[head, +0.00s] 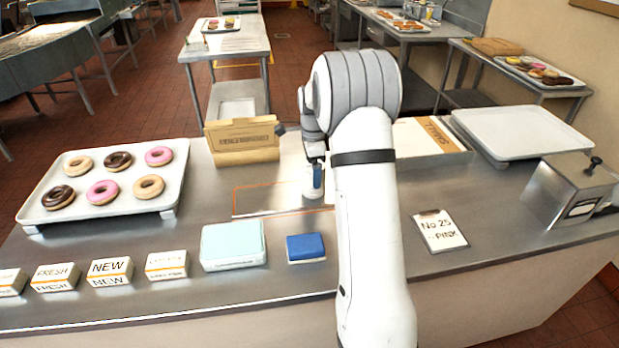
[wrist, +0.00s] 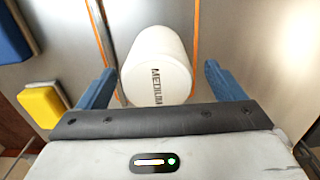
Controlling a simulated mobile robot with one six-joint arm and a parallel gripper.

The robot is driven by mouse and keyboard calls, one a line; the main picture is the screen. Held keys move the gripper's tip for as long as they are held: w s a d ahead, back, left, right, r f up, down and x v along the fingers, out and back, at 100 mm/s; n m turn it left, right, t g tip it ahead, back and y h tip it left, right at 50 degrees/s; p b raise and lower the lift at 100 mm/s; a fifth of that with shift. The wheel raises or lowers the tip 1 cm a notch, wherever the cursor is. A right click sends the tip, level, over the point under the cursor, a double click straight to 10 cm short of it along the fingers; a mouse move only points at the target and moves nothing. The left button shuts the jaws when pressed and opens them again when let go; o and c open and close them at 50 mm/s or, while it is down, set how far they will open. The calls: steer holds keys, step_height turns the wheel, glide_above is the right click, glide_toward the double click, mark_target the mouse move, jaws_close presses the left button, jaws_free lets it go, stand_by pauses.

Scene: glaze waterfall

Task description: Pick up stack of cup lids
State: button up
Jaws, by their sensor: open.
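The stack of cup lids looks like a white rounded cylinder marked "MEDIUM" (wrist: 158,62) in the wrist view. My gripper (wrist: 160,74) is open, with one blue finger on each side of the stack and a visible gap at each side. In the head view my gripper (head: 316,180) points down over the counter, and the white stack (head: 307,188) shows only in part beside the blue finger. My arm and finger hide the rest of it there.
A brown carton (head: 242,141) stands behind the stack. A blue block (head: 306,248) and pale teal box (head: 232,245) sit in front. A yellow block (wrist: 42,105) shows in the wrist view. A doughnut tray (head: 170,190) is left; a clipboard (head: 440,231) and metal box (head: 566,190) are right.

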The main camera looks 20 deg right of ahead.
steer(key=shift+c, duration=0.4)
steer(key=c, duration=1)
